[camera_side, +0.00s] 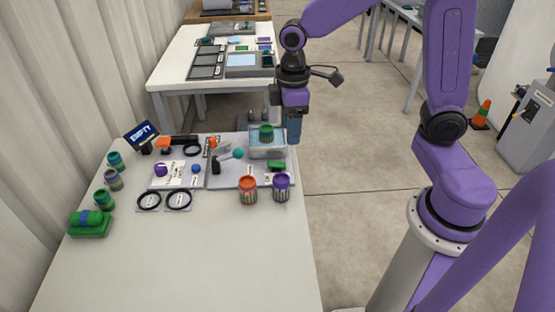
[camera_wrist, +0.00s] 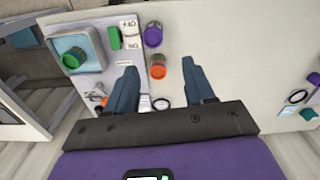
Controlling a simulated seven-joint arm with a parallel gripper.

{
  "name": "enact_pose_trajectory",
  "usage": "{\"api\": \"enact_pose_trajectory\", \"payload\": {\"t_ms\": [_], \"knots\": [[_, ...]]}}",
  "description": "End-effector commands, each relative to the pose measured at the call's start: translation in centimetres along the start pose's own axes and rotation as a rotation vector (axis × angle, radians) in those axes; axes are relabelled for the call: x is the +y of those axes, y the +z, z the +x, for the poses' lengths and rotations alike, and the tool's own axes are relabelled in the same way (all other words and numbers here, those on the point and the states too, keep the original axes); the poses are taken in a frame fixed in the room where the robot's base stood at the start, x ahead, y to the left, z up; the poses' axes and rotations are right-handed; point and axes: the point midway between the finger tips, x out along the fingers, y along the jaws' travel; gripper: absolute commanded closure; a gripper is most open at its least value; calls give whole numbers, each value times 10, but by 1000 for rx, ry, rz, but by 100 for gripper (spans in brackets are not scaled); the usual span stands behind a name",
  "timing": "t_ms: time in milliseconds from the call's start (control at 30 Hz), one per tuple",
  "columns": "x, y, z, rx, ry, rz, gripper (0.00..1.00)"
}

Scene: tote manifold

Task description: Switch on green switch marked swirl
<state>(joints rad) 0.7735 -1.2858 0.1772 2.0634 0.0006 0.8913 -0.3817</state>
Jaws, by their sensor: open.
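A green switch (camera_side: 277,166) sits on the right part of a pale panel (camera_side: 225,183), beside small white labels. In the wrist view the green switch (camera_wrist: 114,38) is at the upper left, next to labels too small to read for sure; I cannot confirm "swirl" or which way it is set. My gripper (camera_side: 293,138) is open and empty, above the table's right edge, behind and to the right of the switch in the side view. In the wrist view my gripper (camera_wrist: 159,66) has its two fingers apart, with the switch beyond and left of them.
An orange-topped jar (camera_side: 248,190) and a purple-topped jar (camera_side: 281,188) stand in front of the panel. The table's front (camera_side: 180,260) is clear.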

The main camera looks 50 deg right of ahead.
Motion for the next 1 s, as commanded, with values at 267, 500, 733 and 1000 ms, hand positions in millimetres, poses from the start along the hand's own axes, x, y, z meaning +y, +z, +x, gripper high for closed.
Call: {"api": "enact_pose_trajectory", "payload": {"t_ms": [267,500,733,1000], "knots": [[97,-11,26,-9,-3,91,47],[121,-8,37,-10,-3,107,47],[120,-7,65,-14,-6,108,47],[119,-6,116,-14,-6,109,47]]}}
